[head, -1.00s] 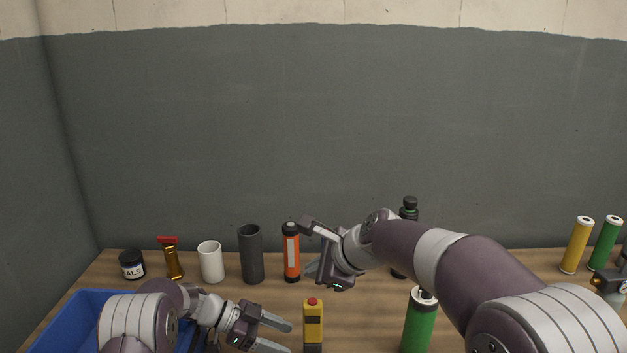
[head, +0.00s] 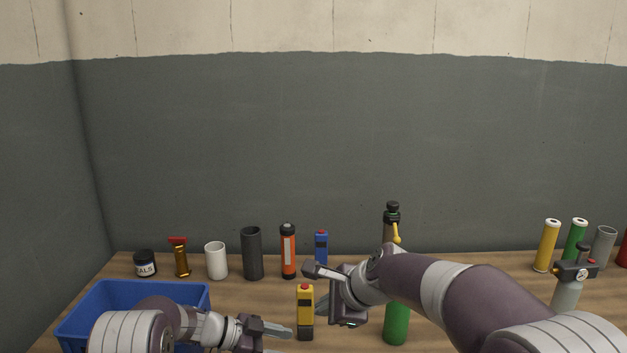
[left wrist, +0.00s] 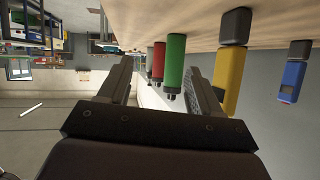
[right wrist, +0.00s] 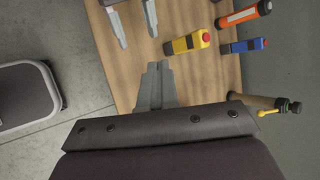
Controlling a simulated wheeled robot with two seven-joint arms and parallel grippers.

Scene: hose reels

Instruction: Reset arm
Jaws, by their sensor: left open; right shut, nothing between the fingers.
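My right arm reaches in from the right in the head view, its gripper (head: 323,300) pointing left over the table. Its fingers are together and empty in the right wrist view (right wrist: 159,72). In the head view the fingers appear close to the right of a yellow device with a red top (head: 305,312); I cannot tell the gap. My left gripper (head: 284,341) is low at the left, fingers apart and empty, pointing right. The left wrist view shows its two spread fingers (left wrist: 160,82) with nothing between them.
A blue bin (head: 90,312) is beside my left arm. Along the back stand a jar (head: 145,264), white cup (head: 216,261), dark cylinder (head: 251,254), orange flashlight (head: 288,252) and blue device (head: 321,247). A green bottle (head: 397,323) stands near my right forearm; several cylinders (head: 547,246) stand far right.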

